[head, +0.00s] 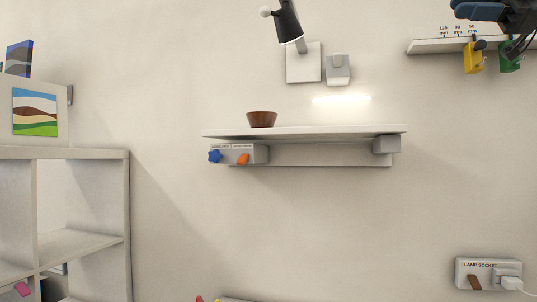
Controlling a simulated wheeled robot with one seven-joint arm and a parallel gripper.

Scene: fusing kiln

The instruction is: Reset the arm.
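A dark blue-grey and black shape, which looks like the end of my arm with my gripper (492,14), is cut off by the top right corner of the head view. It is in front of or just above the right-hand wall rack. I cannot make out two separate fingertips, so whether it is open, shut or holding something does not show.
A wall shelf (302,131) holds a brown bowl (262,119); a switch box with blue and orange knobs (230,154) is below. A black lamp (287,22) hangs above. The rack (436,46) bears yellow (472,58) and green (509,58) clamp-like pieces. Shelving (84,154) stands left; a lamp socket (487,274) is low right.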

